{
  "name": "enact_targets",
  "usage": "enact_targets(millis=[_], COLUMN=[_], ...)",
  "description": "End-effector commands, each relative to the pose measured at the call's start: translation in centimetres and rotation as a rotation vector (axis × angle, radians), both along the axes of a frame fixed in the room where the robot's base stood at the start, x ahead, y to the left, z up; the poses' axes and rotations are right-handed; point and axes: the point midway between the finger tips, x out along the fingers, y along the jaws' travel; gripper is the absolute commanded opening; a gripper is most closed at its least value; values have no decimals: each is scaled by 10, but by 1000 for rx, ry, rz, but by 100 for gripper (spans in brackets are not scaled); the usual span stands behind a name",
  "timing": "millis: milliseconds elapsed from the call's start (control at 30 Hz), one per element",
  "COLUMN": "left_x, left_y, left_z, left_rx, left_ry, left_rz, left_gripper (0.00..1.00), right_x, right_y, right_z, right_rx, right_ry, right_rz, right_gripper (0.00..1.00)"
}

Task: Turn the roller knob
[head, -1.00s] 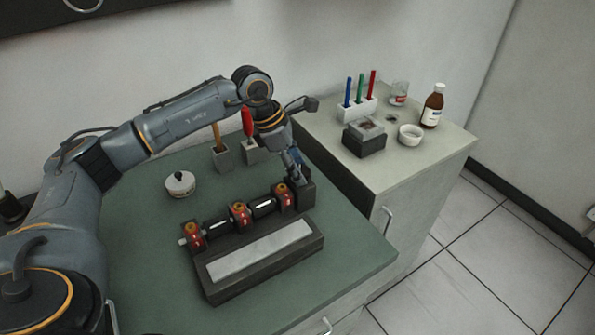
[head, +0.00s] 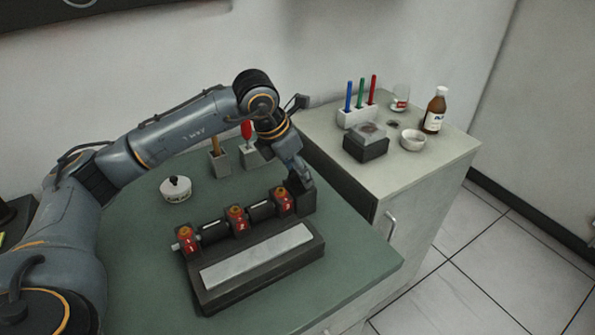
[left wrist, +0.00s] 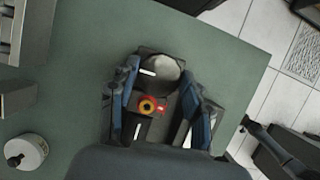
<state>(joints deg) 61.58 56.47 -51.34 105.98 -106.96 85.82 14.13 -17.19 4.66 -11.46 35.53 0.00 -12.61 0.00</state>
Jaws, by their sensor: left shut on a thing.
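A dark device (head: 262,281) with a pale flat strip (head: 258,257) lies on the green table. Along its back run dark rollers and several red blocks, among them the block numbered 1 (head: 190,242) at the left end. My left gripper (head: 304,182) points down at the device's right end, at a dark end block (head: 304,203). It is shut on the roller knob there, which the fingers mostly hide. In the left wrist view both fingers (left wrist: 162,112) flank dark parts and a red block with a yellow-orange ring (left wrist: 147,105). My right gripper is out of view.
A white lidded pot (head: 176,190) and two grey tool holders (head: 219,162) (head: 256,157) stand behind the device. On the pale cabinet (head: 440,158) at right are a pen rack (head: 357,117), a dark box (head: 366,147), a bowl (head: 413,140) and a brown bottle (head: 435,112). The front table strip is clear.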

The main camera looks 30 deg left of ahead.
Motion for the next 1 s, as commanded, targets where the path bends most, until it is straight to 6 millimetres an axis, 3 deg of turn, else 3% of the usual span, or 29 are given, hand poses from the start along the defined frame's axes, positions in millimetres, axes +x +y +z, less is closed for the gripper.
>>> enact_targets(millis=[367, 400, 500, 833, 1000], left_x=[0, 0, 0, 0, -5], left_y=[0, 0, 0, 0, 4], left_z=[0, 0, 0, 1, 17], left_rx=[-1, -1, -1, 0, 0], left_ry=[2, 2, 2, 0, -3], left_rz=[10, 9, 9, 6, 8], left_gripper=[16, 50, 70, 71, 71], right_x=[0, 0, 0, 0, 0], right_y=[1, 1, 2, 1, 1], right_z=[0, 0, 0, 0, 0], right_rx=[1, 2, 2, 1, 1], right_ry=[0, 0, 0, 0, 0], right_rz=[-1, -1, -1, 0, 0], right_gripper=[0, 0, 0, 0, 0])
